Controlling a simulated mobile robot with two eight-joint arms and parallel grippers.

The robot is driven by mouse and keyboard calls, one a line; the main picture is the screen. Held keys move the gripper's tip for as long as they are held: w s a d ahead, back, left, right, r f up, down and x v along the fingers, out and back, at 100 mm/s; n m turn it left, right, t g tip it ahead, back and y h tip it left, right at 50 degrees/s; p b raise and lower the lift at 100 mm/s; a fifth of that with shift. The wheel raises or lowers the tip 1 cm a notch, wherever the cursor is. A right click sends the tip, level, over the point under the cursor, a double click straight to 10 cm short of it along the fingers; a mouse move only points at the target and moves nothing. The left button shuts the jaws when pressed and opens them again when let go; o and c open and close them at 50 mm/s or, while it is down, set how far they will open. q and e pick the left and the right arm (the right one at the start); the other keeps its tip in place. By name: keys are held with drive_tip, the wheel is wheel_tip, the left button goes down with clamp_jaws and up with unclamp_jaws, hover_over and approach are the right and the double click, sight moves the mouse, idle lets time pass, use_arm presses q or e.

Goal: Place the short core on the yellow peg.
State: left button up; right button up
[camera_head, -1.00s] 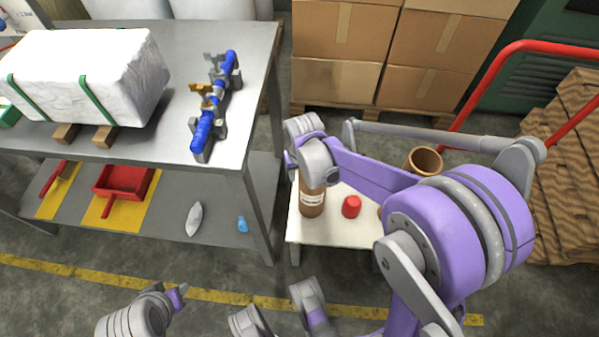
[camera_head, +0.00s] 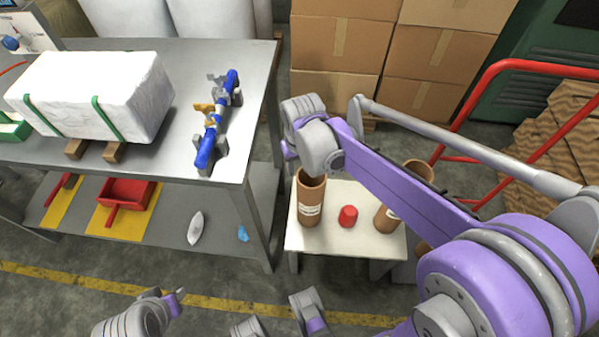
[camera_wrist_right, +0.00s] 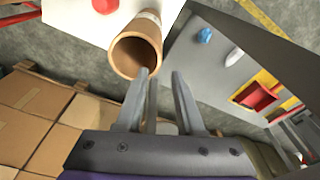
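A brown cardboard core (camera_head: 311,200) with a white label stands upright at the left of the small white table. A second core (camera_head: 385,218) stands at the right, partly behind my right arm; another open-topped core (camera_head: 419,170) shows behind the arm. Which is the short core I cannot tell. No yellow peg is visible. My right gripper (camera_wrist_right: 160,76) is open and empty; its left finger overlaps the rim of the left core (camera_wrist_right: 136,55) in the wrist view, contact unclear. My left gripper (camera_head: 174,298) is low at the left, its fingers not clear.
A red cap-like piece (camera_head: 348,216) stands between the cores on the white table (camera_head: 345,243). A grey workbench (camera_head: 215,60) with a wrapped white block (camera_head: 90,95) and blue fixture (camera_head: 213,130) is at left. Cardboard boxes (camera_head: 345,45) stand behind; a red rail (camera_head: 500,68) is right.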

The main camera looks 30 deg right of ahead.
drive_tip(key=s+a+f+n+t, duration=0.1)
drive_tip(key=s+a+t, duration=0.1)
drive_tip(key=s, duration=1.5)
drive_tip(key=shift+a+n+t, duration=0.3)
drive_tip(key=shift+n+t, duration=0.1)
drive_tip(key=shift+t, duration=0.3)
